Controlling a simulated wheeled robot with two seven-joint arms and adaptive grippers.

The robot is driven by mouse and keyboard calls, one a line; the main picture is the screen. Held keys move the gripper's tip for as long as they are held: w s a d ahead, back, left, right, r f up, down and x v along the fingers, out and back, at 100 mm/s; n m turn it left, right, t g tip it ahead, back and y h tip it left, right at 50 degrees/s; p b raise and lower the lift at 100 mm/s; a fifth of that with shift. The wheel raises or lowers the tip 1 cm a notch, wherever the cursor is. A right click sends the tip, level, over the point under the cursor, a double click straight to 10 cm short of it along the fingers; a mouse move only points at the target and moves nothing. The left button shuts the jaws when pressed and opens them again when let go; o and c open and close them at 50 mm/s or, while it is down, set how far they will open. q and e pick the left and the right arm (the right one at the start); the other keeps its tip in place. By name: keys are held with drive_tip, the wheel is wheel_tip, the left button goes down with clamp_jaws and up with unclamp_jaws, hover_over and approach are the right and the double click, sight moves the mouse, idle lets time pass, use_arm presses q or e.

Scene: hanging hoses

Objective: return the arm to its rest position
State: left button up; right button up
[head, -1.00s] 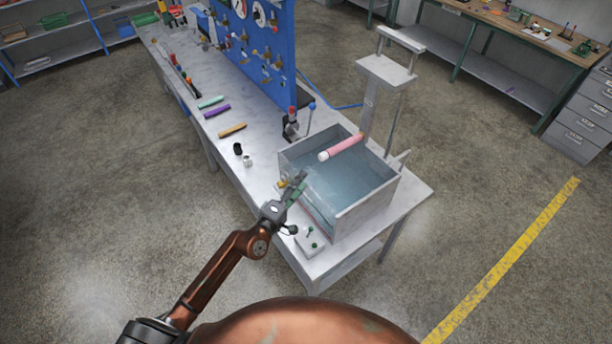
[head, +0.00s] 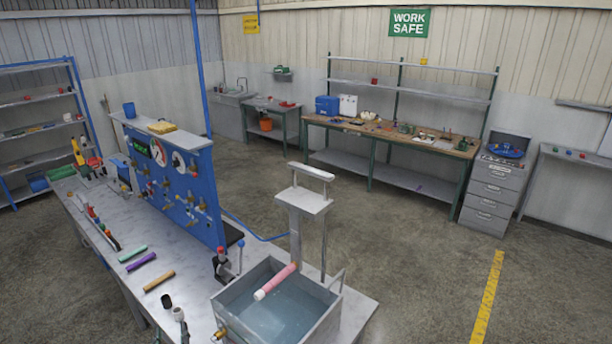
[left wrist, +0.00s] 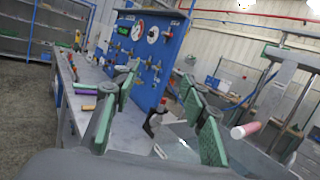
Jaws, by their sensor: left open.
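My left gripper (left wrist: 160,118) is open in the left wrist view, its green-padded fingers wide apart with nothing between them. The hose also shows right of the fingers in the left wrist view (left wrist: 246,130). My right gripper is not in view.
A press-like stand (head: 305,205) rises behind the tank. Open floor lies right of the bench.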

use_arm(q)
drive_tip(key=s+a+f+n+g+y, duration=0.1)
drive_tip(key=s+a+f+n+g, duration=0.4)
drive_tip(key=s+f+n, duration=0.45)
drive_tip(key=s+a+f+n+g+y, duration=0.1)
drive_tip(key=s+a+f+n+g, duration=0.4)
drive_tip(key=n, duration=0.7)
drive_tip(key=s+d+f+n+g+h, duration=0.6)
drive_tip(key=s+d+f+n+h, duration=0.2)
drive_tip(key=s+d+f+n, duration=0.4)
drive_tip(key=s+f+m+g+b, duration=0.1)
drive_tip(key=s+f+b, duration=0.15)
drive_tip(key=f, duration=1.65)
drive_tip(key=s+f+m+b, duration=0.1)
drive_tip(key=f+m+b, duration=0.15)
drive_tip(key=f, duration=1.65)
drive_tip(key=s+f+g+b, duration=0.1)
drive_tip(key=s+f+b, duration=0.4)
drive_tip(key=s+f, duration=1.4)
drive_tip(key=shift+d+f, duration=0.15)
drive_tip(key=shift+f, duration=0.6)
